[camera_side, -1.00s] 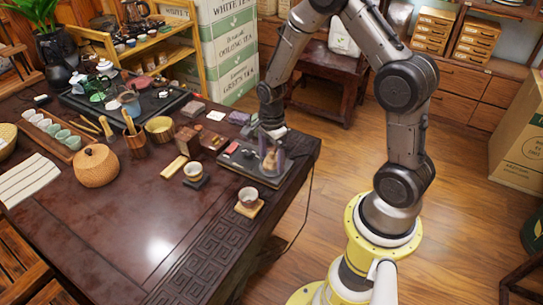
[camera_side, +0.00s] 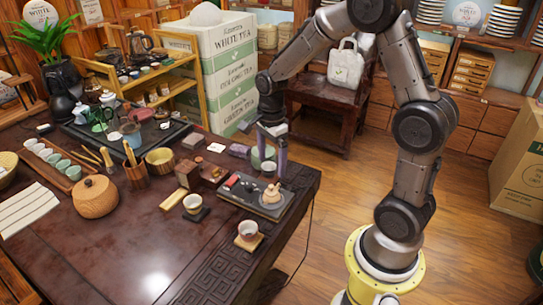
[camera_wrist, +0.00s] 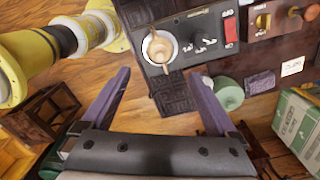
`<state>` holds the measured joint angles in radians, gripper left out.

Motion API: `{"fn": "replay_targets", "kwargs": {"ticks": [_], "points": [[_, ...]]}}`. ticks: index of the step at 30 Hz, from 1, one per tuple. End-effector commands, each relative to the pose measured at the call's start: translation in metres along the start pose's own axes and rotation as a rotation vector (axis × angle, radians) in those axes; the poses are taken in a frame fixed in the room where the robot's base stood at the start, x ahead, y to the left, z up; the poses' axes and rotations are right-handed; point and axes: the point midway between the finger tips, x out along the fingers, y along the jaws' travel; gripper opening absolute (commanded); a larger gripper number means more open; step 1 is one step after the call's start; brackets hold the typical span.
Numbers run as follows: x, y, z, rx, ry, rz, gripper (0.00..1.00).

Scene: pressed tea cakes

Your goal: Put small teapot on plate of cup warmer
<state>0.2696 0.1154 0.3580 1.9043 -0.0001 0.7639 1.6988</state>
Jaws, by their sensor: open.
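The small teapot (camera_side: 271,194), pale tan, stands upright on the cup warmer (camera_side: 240,197), a dark flat slab with a red part at one end. In the wrist view the teapot (camera_wrist: 160,48) sits on the warmer's pale round plate (camera_wrist: 147,58), whose rim shows around it. My gripper (camera_side: 272,172) is above and behind the teapot, apart from it. In the wrist view my gripper (camera_wrist: 158,73) is open, its two purple fingers wide apart with nothing between them. The teapot lies beyond the fingertips.
The table's front middle is clear.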

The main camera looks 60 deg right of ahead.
Motion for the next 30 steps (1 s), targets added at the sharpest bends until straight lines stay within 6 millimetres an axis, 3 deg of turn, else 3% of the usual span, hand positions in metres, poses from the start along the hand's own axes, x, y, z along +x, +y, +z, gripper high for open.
{"fn": "replay_targets", "kwargs": {"ticks": [6,10,15,19,24,30], "points": [[-0.021,0.003,0.002,-0.043,-0.002,-0.014,0.94],[-0.051,0.021,0.010,-0.251,-0.003,-0.073,0.94],[-0.102,0.068,0.022,-0.728,0.026,-0.199,0.94],[-0.129,0.111,0.025,-1.109,0.083,-0.296,0.94],[-0.145,0.161,0.024,-1.553,0.191,-0.407,0.94],[-0.148,0.193,0.019,-1.858,0.296,-0.473,0.94]]}}
